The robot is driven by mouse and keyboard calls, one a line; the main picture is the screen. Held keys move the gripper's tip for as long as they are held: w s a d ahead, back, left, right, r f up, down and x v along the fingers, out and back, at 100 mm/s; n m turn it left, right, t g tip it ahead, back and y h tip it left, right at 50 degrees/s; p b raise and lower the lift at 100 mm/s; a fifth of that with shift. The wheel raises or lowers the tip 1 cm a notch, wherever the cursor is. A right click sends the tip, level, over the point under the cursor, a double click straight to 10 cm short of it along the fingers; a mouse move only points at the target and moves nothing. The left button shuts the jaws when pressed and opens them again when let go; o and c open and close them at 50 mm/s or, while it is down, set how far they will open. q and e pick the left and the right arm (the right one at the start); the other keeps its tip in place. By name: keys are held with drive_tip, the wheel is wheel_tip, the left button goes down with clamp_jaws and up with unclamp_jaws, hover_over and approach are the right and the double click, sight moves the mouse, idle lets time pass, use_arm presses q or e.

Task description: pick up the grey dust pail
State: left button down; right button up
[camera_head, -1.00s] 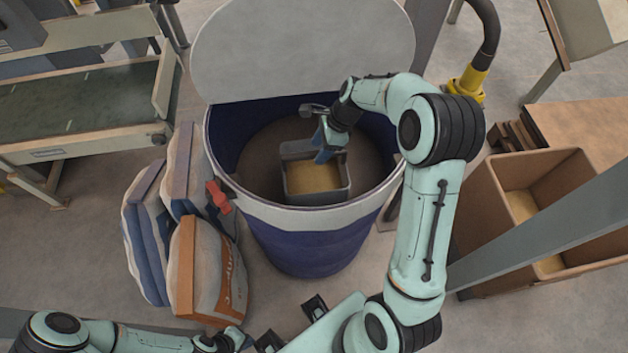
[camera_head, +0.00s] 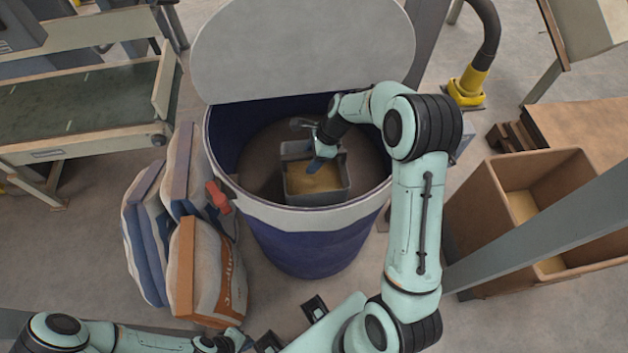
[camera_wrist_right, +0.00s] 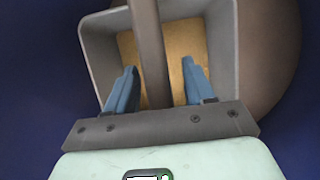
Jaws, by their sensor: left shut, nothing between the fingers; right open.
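The grey dust pail (camera_head: 318,198) stands inside the blue drum and holds tan material. Its grey wall also shows in the right wrist view (camera_wrist_right: 95,65). My right gripper (camera_head: 318,164) is over the pail's opening. In the right wrist view, its two blue fingers (camera_wrist_right: 159,66) are open, one on each side of a grey-brown bar that crosses the pail and looks like its handle. Whether they touch the bar is not clear. My left gripper (camera_head: 240,340) is shut and empty at the bottom edge, away from the pail.
The blue drum (camera_head: 310,240) has a pale rim around the pail, with a large grey lid (camera_head: 305,50) raised behind it. Filled sacks (camera_head: 207,270) lean at its left, near a red clamp (camera_head: 217,195). A brown bin (camera_head: 480,200) stands at the right.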

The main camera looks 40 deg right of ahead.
drive_tip(key=shift+f, duration=0.15)
clamp_jaws()
idle(0.4)
